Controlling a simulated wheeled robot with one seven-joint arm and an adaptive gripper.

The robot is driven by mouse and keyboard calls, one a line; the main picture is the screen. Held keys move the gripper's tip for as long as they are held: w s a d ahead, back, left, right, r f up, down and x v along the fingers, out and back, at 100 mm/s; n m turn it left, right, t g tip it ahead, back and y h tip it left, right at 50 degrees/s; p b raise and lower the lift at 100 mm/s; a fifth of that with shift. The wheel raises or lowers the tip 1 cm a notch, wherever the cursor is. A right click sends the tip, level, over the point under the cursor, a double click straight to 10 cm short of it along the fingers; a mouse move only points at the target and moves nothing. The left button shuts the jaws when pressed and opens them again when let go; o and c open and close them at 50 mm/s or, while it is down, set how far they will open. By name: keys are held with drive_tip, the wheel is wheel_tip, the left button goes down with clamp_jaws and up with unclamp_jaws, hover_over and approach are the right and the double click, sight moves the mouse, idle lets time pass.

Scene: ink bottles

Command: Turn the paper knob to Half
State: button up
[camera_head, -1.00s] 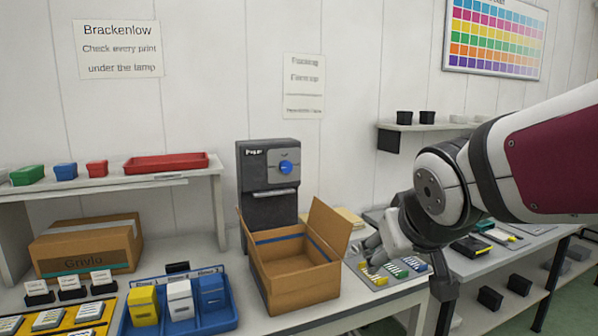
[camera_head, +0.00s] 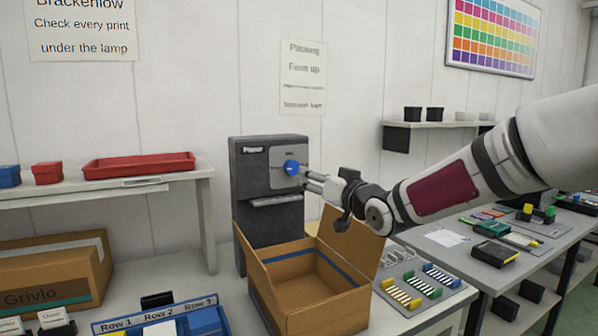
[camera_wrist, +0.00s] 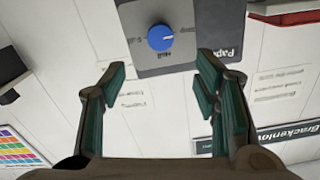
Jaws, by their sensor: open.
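The blue paper knob (camera_head: 291,167) sits on the light panel of the dark paper machine (camera_head: 252,222). In the wrist view the knob (camera_wrist: 161,37) has a small pale mark on its right side. The word Half shows upside down just below it, with other small labels to its left and right. My gripper (camera_head: 308,178) is in front of the panel, close to the knob on its right. In the wrist view my gripper (camera_wrist: 161,68) is open and empty, with the knob ahead of its spread fingers.
An open cardboard box (camera_head: 310,285) stands right below my gripper, one flap raised near my wrist. A grey tray of coloured strips (camera_head: 425,288) lies to its right. A shelf with a red tray (camera_head: 138,165) is at left.

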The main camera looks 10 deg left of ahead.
sight(294, 168)
drive_tip(key=x, duration=1.3)
drive_tip(key=shift+s, duration=0.1)
drive_tip(key=shift+b, duration=0.3)
drive_tip(key=c, duration=1.1)
